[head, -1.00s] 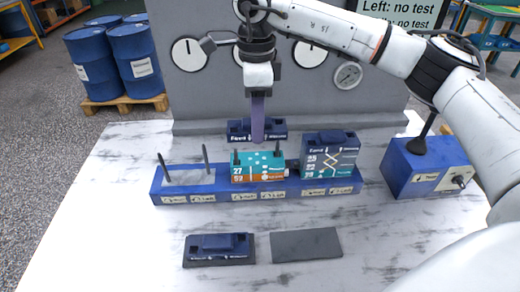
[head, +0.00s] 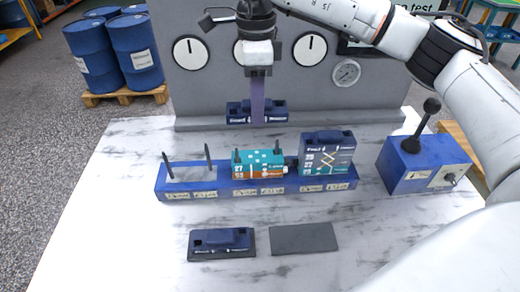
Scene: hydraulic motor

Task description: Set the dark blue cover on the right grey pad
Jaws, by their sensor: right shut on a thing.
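My right gripper (head: 257,112) is shut on a dark blue cover (head: 238,113). It holds the cover level in the air, above the teal block in the picture and in front of the grey panel. The finger seen from here hides the middle of the cover. The right grey pad (head: 304,238) lies flat and bare at the front of the table. The left grey pad (head: 250,252) next to it bears another dark blue cover (head: 221,239). My left gripper is not in view.
A blue base (head: 215,192) carries two bare pins at its left, a teal and orange block (head: 260,164) with pins, and a taller grey-blue block (head: 327,158). A blue joystick box (head: 415,165) stands at the right. The grey gauge panel (head: 395,95) closes off the back.

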